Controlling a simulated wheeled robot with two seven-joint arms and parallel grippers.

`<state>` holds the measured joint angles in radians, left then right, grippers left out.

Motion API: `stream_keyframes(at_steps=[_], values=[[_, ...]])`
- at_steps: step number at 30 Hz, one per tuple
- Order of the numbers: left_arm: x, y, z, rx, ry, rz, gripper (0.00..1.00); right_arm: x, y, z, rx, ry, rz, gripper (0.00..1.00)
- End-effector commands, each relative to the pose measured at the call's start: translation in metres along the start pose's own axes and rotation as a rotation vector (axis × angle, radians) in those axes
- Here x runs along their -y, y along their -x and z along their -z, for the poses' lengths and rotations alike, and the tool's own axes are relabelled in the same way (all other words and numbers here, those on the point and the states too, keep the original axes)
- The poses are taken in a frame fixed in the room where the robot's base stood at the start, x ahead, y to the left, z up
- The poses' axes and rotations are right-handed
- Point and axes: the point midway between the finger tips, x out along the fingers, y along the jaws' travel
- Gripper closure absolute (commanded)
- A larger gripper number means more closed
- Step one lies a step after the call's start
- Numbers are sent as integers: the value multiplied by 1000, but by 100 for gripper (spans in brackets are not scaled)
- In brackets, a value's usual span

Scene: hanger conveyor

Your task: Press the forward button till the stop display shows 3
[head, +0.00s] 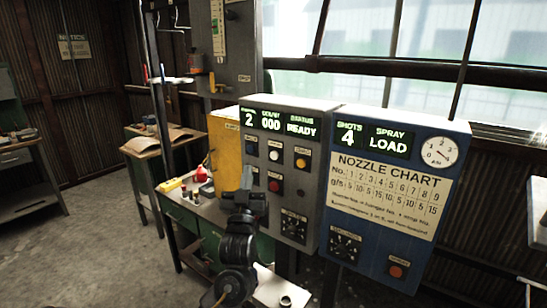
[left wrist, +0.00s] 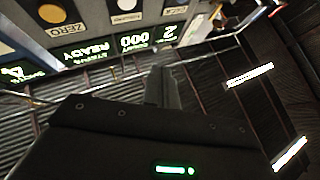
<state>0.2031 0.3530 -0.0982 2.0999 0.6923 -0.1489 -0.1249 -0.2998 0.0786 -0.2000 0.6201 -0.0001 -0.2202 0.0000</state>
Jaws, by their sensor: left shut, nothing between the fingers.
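The grey control box (head: 312,190) stands upright with a green-lit display row. Its leftmost stop display (head: 249,118) reads 2, beside 000 and READY. The stop display also shows upside down in the left wrist view (left wrist: 170,33). I cannot read which label says forward. My left gripper (head: 247,176) is shut and empty, in front of the box's left side, below the blue button. Contact cannot be told. My right gripper is not in view.
A blue panel (head: 445,215) with a nozzle chart, LOAD display and dial adjoins the grey box on the right. A yellow box (head: 226,145) stands behind on the left. A green workbench (head: 181,216) with small items is left of my arm.

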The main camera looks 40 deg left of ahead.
Motion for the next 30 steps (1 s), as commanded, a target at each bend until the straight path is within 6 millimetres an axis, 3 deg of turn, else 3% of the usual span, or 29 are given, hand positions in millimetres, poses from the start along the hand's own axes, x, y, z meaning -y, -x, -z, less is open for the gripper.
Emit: stream_keyframes(at_steps=[19, 30], values=[[-38, -51, -39, 0, 0, 0, 100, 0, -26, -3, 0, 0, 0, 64], [-44, -60, -44, 1, 0, 0, 100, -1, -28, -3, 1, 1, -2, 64]])
